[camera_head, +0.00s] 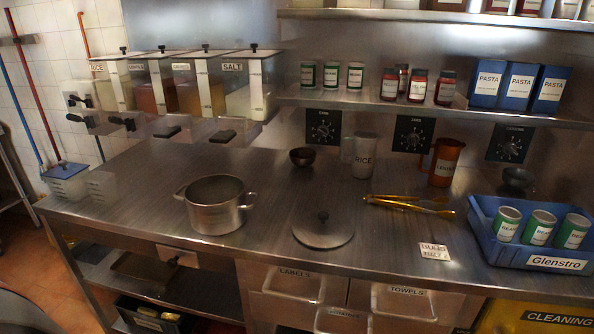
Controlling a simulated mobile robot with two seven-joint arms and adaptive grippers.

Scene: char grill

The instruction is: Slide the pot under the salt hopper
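The pot (215,212) is a metal pot with two side handles. It stands upright and open on the steel counter, left of the middle. The salt hopper (250,100) is the rightmost of the clear wall hoppers at upper left, with a "SALT" label and a dark lever (223,136) below it. The pot stands on the counter nearer to me than the hopper, not directly below it. The pot's lid (323,232) lies flat on the counter to the right of the pot. Neither of my grippers is in view.
A small dark bowl (302,157), a clear jug labelled rice (364,158) and an orange jug (445,163) stand at the back. Tongs (408,205) and a blue crate of cans (480,230) are at right. The counter (140,185) between pot and hoppers is clear.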

